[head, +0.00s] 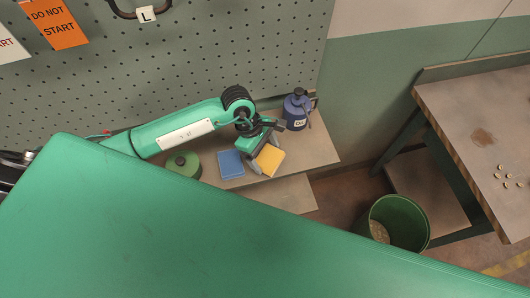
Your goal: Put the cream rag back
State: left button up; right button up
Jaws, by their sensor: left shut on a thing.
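The cream rag (270,159), a small yellowish folded square, is at the front right part of the wooden shelf (310,152). My left gripper (263,147) reaches in from the left above the shelf and is shut on the rag. The fingers cover the rag's upper left side. I cannot tell whether the rag touches the shelf or hangs just above it. A blue folded rag (231,164) lies flat on the shelf just left of it. My right gripper is not in view.
A blue oil can (297,111) stands behind the gripper to the right. A green round tin (183,165) sits left of the blue rag. A pegboard (200,60) rises behind. A green bin (399,222) and a workbench (470,125) stand to the right.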

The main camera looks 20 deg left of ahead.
pick_arm(q)
jog(key=o, duration=0.8)
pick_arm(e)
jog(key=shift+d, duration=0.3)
pick_arm(q)
jog(key=p+v, duration=0.4)
jog(key=v, duration=0.8)
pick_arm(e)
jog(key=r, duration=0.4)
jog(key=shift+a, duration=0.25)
